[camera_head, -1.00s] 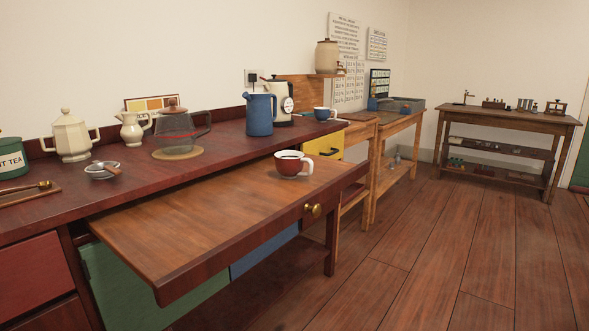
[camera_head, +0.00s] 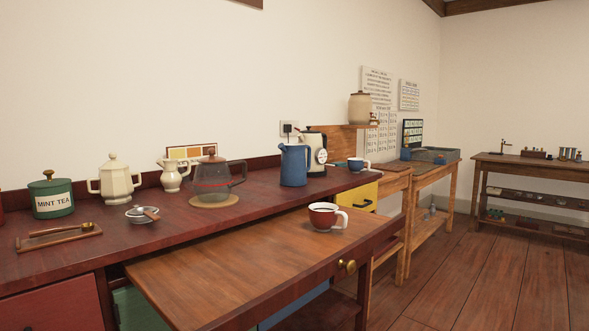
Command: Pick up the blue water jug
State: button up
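The blue water jug (camera_head: 294,166) stands upright on the dark red counter (camera_head: 120,240), near its right end. Its handle is hard to make out at this size. A cream kettle (camera_head: 315,148) with a round dial stands just behind it to the right and is partly hidden by it. My gripper does not show in the head view.
A pulled-out wooden board (camera_head: 230,262) juts out in front of the counter, with a red and white cup (camera_head: 326,216) on it. A glass teapot (camera_head: 212,181) stands left of the jug. The floor (camera_head: 480,285) at the right is clear.

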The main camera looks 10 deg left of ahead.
aim_at(293, 171)
jog(key=i+l, duration=0.2)
jog(key=i, duration=0.2)
jog(key=i+l, duration=0.15)
jog(key=i, duration=0.2)
jog(key=i+l, duration=0.2)
jog(key=i, duration=0.2)
jog(key=u, duration=0.05)
